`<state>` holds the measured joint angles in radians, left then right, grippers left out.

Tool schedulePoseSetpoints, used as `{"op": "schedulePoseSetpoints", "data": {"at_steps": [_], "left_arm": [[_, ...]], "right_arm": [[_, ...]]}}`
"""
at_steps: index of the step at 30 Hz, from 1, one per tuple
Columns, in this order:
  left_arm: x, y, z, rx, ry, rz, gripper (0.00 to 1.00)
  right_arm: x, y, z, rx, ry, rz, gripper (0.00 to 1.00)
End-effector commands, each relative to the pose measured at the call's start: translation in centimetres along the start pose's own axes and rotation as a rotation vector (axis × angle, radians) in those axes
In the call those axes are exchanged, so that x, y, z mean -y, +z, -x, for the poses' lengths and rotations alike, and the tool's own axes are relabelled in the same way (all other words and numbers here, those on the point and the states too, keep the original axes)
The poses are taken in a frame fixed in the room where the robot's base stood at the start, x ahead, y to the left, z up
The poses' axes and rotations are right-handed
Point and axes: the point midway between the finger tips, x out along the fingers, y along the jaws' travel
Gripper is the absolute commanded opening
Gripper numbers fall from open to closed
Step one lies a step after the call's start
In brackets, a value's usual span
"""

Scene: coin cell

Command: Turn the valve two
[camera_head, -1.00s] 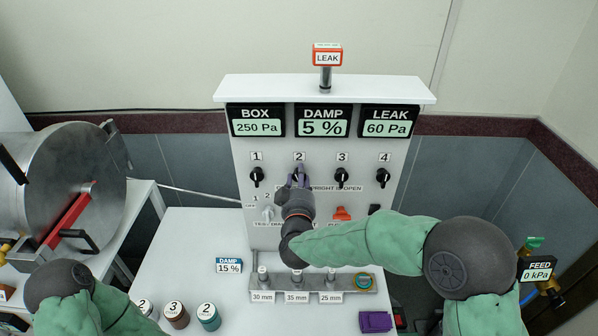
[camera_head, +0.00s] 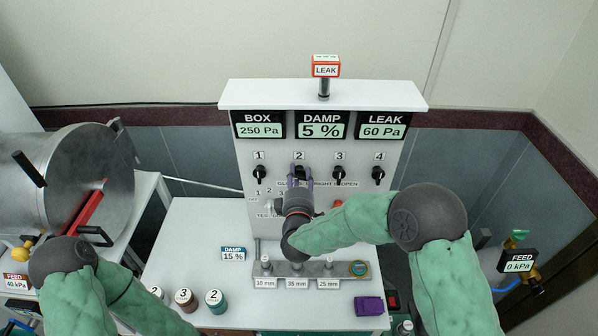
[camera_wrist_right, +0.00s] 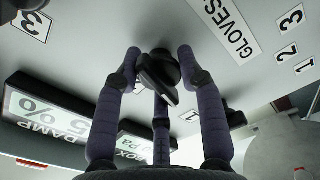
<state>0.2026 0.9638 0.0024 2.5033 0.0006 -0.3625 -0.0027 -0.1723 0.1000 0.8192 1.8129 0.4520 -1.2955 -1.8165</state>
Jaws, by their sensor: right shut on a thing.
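Valve 2 is a black knob (camera_head: 299,169) under the number 2 on the white panel (camera_head: 398,150), mostly hidden by my fingers in the head view. My right gripper (camera_head: 299,178), with purple fingers, is shut on this knob. In the right wrist view, the knob (camera_wrist_right: 158,74) sits between the fingers, its grip bar slanting. That view is upside down. My left arm shows at the lower left of the head view, but its gripper is out of view.
Black knobs of valve 1 (camera_head: 259,173), valve 3 (camera_head: 339,174) and valve 4 (camera_head: 378,174) stand beside it. Displays read BOX 250 Pa, DAMP 5 % (camera_head: 321,125) and LEAK 60 Pa. Below are a rack (camera_head: 310,270), several bottles and a purple block (camera_head: 368,306).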

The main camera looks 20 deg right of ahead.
Motion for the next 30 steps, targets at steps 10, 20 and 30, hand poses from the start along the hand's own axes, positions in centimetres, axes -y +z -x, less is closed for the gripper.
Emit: {"op": "schedulePoseSetpoints", "data": {"at_steps": [10, 20, 30], "left_arm": [[-0.5, 0.1, 1.3, 0.0, 0.0, 0.0, 0.4], [-0.6, 0.1, 1.6, 0.0, 0.0, 0.0, 0.4], [-0.6, 0.1, 1.6, 0.0, 0.0, 0.0, 0.4]], "right_arm": [[0.1, 0.1, 0.1, 0.0, -0.005, 0.209, 0.06], [0.2, 0.1, 0.1, 0.001, -0.004, 0.281, 0.07], [0.2, 0.1, 0.1, 0.001, -0.005, 0.286, 0.06]]}}
